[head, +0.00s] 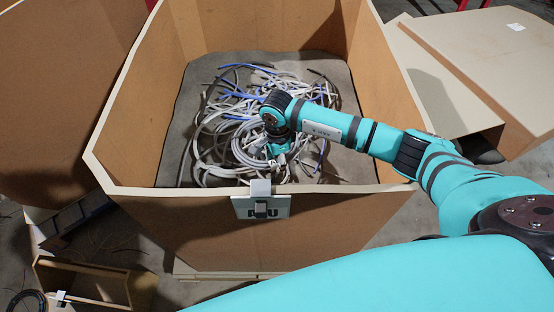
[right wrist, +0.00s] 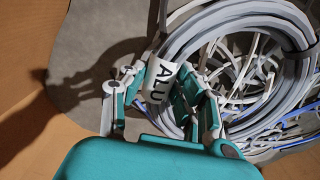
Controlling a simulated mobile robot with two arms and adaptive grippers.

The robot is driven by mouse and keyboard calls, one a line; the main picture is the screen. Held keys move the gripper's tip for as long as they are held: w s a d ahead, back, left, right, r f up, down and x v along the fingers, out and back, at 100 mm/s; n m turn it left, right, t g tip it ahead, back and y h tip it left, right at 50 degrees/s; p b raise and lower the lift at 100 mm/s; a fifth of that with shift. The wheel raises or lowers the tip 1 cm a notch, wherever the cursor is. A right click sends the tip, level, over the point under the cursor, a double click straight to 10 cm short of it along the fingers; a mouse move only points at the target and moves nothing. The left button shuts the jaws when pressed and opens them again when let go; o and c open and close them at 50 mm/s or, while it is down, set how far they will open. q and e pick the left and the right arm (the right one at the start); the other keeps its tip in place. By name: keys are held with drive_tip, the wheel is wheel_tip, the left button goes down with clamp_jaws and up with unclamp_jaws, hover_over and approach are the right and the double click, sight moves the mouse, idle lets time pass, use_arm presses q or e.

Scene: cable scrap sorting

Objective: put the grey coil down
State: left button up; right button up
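The grey coil (right wrist: 188,50) is a thick ring of pale cable with a white tag (right wrist: 160,78) reading "ALU". It fills the upper right of the right wrist view. My right gripper (right wrist: 158,88) has a finger on each side of the tagged part, with the pads close against it, and appears shut on it. In the head view my right gripper (head: 277,150) is low inside the big box (head: 140,135), over the cable pile. There the coil blends with the other cables, and whether it rests on them is unclear. My left gripper is not in view.
The box has high brown walls and a front plate (head: 262,207) with lettering. Grey and blue cables (head: 225,120) cover much of its grey floor. Bare floor shows along the left side. Another box (head: 465,85) with a flat lid stands at right, and a small wooden tray (head: 95,280) at lower left.

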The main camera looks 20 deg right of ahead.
drive_tip(key=o, duration=0.4)
drive_tip(key=shift+r, duration=0.1)
drive_tip(key=shift+r+p, duration=0.25)
drive_tip(key=shift+p, duration=0.1)
drive_tip(key=shift+r+p, duration=0.5)
wheel_tip(320, 180, up, 12)
drive_tip(key=shift+f+b, duration=0.2)
drive_tip(key=shift+b, duration=0.75)
